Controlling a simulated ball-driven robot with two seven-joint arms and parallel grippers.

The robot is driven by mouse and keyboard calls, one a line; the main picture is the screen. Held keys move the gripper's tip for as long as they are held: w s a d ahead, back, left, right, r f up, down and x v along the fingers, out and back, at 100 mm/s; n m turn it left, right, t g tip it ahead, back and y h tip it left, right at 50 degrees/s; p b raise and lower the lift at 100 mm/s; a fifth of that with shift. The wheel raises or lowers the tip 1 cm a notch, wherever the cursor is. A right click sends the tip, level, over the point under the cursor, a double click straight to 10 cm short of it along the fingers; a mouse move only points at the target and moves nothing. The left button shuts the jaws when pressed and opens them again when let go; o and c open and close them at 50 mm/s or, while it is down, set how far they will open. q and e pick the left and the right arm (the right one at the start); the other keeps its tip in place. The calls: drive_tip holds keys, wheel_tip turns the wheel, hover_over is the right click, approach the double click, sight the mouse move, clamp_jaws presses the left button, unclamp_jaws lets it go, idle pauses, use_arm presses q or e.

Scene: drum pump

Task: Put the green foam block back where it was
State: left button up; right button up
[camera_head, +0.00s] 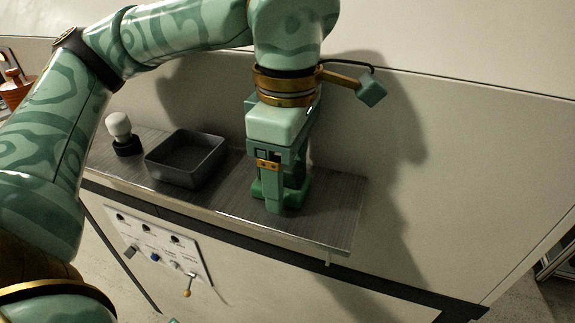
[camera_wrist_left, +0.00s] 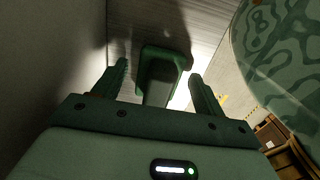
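The green foam block (camera_head: 297,192) is at the right end of the grey shelf, partly hidden behind my left gripper (camera_head: 283,186). In the left wrist view, a green shape that I take to be the block (camera_wrist_left: 163,54) lies between and beyond the two fingers of the left gripper (camera_wrist_left: 161,78). The fingers are apart, with gaps showing on both sides of it. The gripper points down over it. I cannot tell whether the green shape is one piece or a block in a holder. My right gripper does not show.
The grey shelf (camera_head: 335,215) runs along the pale wall. A dark open tray (camera_head: 187,160) stands left of the block, and a white-topped knob on a black base (camera_head: 120,132) farther left. A control panel (camera_head: 158,248) with a lever is below. The shelf's right end is bare.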

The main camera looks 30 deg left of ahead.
use_arm(q)
drive_tip(key=shift+f, duration=0.15)
drive_tip(key=shift+b, duration=0.35)
drive_tip(key=r, duration=0.2)
drive_tip(key=r+b, duration=0.1)
drive_tip(key=r, duration=0.1)
drive_tip(key=w+r, duration=0.1)
drive_tip(key=r, duration=0.1)
drive_tip(key=shift+a, duration=0.25)
wheel_tip(320, 180, up, 10)
drive_tip(key=p, duration=0.1)
drive_tip(key=shift+r, duration=0.15)
drive_tip(key=shift+s, duration=0.1)
